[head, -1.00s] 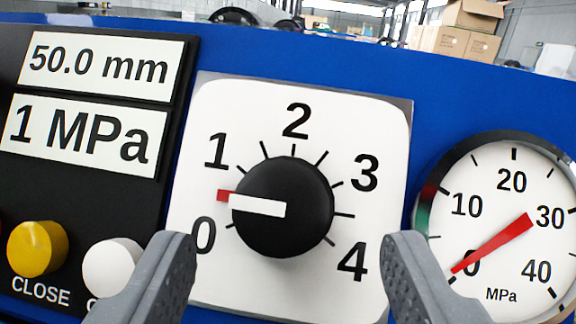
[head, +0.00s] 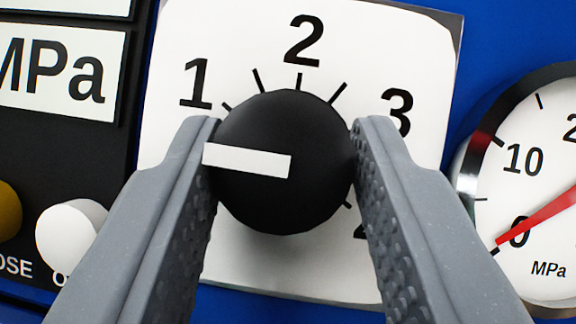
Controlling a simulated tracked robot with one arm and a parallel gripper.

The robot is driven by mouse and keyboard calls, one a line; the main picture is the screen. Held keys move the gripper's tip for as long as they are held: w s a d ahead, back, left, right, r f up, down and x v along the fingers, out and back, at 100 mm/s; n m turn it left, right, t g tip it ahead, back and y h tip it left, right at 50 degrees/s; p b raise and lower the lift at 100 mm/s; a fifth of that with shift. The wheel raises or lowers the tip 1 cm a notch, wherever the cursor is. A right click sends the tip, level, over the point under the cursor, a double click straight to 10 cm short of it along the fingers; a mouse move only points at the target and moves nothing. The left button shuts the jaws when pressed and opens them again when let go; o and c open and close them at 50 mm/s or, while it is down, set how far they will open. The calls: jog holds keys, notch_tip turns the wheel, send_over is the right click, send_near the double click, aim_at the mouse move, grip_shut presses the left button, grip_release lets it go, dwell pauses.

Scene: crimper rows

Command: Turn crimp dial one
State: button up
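The crimp dial (head: 285,195) is a round black knob with a white pointer bar on a white scale plate (head: 300,275) numbered 0 to 4. The bar points left, slightly upward, below the 1; its red end mark is hidden. My gripper (head: 284,150) has one grey finger at each side of the knob, and both fingers appear to touch its sides. The left finger covers the 0 and the right finger covers most of the 4.
A pressure gauge (head: 545,190) in MPa is at the right, its red needle near 0. White (head: 70,235) and yellow (head: 8,212) buttons are at the lower left, below an MPa display (head: 65,75). The blue panel (head: 510,40) lies behind.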

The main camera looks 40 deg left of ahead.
jog(key=shift+d, duration=0.35)
jog(key=shift+a, duration=0.1)
jog(key=shift+r+n+p, duration=0.15)
jog(key=shift+n+p, duration=0.15)
jog(key=shift+n, duration=0.1)
jog(key=n+g+y+p, duration=0.1)
jog(key=n, duration=0.1)
jog(key=n+g+p, duration=0.1)
jog(key=n, duration=0.1)
jog(key=shift+w+r+g+y+p, duration=0.2)
jog(key=shift+g+y+p, duration=0.1)
jog(key=shift+y, duration=0.1)
jog(key=shift+f+n+g+p, duration=0.1)
jog(key=shift+n+g+p, duration=0.75)
jog(key=shift+n, duration=0.65)
jog(key=o, duration=1)
jog(key=shift+w+f, duration=0.15)
